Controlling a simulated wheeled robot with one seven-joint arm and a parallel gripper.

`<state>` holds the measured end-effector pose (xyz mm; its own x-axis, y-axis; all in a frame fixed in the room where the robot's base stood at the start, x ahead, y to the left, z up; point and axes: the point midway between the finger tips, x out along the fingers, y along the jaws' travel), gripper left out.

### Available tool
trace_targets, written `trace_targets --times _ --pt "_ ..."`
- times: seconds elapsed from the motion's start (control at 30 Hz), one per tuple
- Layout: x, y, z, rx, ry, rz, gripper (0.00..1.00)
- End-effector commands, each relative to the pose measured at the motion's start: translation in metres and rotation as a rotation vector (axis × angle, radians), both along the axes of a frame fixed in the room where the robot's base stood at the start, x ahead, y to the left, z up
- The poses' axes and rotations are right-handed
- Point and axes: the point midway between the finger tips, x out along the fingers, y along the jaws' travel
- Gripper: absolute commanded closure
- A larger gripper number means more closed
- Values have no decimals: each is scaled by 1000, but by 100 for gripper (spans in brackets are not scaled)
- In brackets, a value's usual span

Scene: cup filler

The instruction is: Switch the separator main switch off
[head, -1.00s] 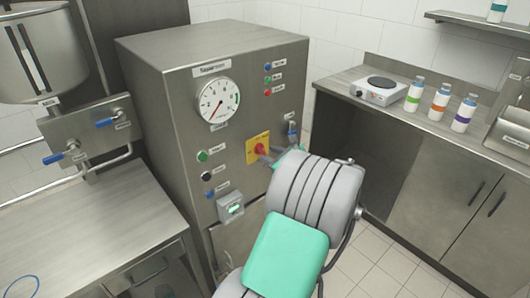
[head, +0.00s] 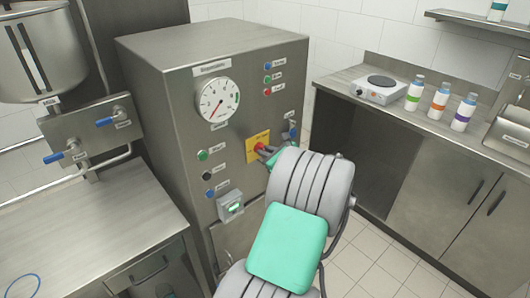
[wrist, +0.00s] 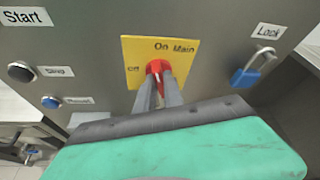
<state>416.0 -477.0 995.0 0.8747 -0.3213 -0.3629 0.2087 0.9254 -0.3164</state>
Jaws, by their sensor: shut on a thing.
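The separator main switch is a red rotary knob (wrist: 154,67) on a yellow plate (wrist: 133,50). The plate reads "On" and "Main" along the top and "Off" at the left. In the head view the red knob (head: 260,147) shows on the front of the steel cabinet. My gripper (wrist: 160,84) is shut on the red knob, one grey finger on each side. In the head view my gripper (head: 267,152) reaches the knob from the right. The fingers cover part of the knob, so its exact angle is hard to tell.
The separator cabinet (head: 165,80) carries a round gauge (head: 217,100). A blue padlock (wrist: 247,77) hangs right of the switch under a "Lock" label. A black button (wrist: 21,72) and a blue button (wrist: 50,102) sit left. A steel table (head: 90,230) stands at the left.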

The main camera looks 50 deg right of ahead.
Motion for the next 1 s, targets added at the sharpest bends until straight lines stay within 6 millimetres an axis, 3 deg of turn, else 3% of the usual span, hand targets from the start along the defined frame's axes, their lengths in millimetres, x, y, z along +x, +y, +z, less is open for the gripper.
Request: trace_targets --times 0.57,1.0 --pt "0 1 -1 -38 9 1 100" --pt "1 2 -5 -333 75 1 100"
